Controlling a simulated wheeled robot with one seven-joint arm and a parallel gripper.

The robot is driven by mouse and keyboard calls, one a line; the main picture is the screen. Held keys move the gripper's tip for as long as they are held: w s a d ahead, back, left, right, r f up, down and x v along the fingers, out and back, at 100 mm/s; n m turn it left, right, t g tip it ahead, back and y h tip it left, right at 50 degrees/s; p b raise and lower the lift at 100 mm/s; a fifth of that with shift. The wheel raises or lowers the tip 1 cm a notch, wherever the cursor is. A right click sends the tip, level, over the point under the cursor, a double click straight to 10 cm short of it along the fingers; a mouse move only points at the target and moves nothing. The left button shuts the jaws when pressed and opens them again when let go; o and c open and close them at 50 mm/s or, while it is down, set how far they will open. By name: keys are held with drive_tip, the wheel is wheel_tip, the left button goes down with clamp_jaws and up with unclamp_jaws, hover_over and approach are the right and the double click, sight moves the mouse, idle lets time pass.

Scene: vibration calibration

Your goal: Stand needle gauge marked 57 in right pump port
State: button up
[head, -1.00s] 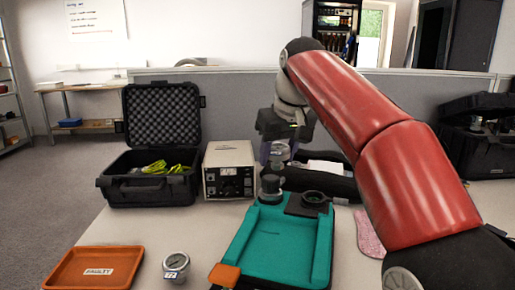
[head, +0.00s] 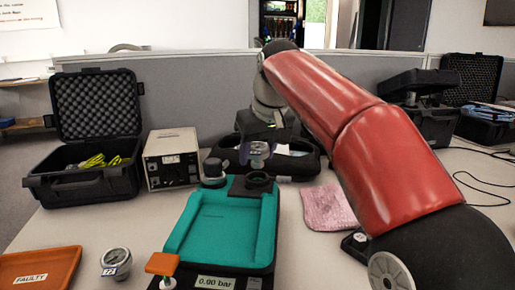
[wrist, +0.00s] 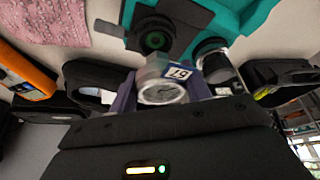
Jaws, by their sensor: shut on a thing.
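My gripper (head: 257,146) is shut on a clear-bodied needle gauge (wrist: 163,92) with a round dial. The held gauge also shows in the head view (head: 259,158), just above the right pump port (head: 259,177). That port is a dark open ring, and it appears empty in the wrist view (wrist: 153,40). The left pump port holds a dark-collared fitting or gauge (head: 214,171). The teal pump (head: 222,222) has a 0.90 bar display (head: 215,282).
A meter box (head: 171,158), open case (head: 85,185) and pink cloth (head: 328,207) surround the pump.

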sight(258, 162)
drive_tip(key=shift+f+b, duration=1)
drive_tip(key=shift+f, duration=0.5)
drive_tip(key=shift+f, duration=0.25)
drive_tip(key=o, duration=1.1)
